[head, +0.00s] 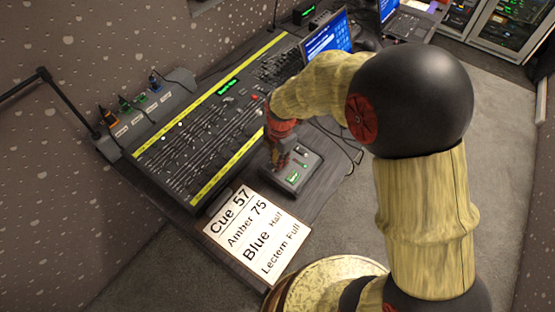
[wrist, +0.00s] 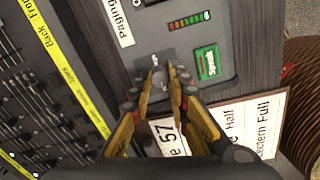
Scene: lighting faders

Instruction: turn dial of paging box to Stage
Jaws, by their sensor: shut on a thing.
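The paging box (head: 308,168) is a grey box on the desk, right of the lighting desk, in the head view. In the wrist view its top (wrist: 228,40) fills the upper middle, with a white "Paging" label (wrist: 120,22) and a lit green "Speak" button (wrist: 207,62). My gripper (wrist: 161,76) points down at the box, its fingertips shut on the small grey dial (wrist: 160,79). The fingers hide part of the dial and most of the markings around it, so I cannot read its setting. In the head view my gripper (head: 277,162) hides the dial.
The lighting desk (head: 205,130) with faders and yellow strips lies left of the box. A white cue card (head: 250,235) lies in front. An open laptop (head: 328,36) stands behind, and cables run right of the box. A black lamp arm (head: 70,105) is far left.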

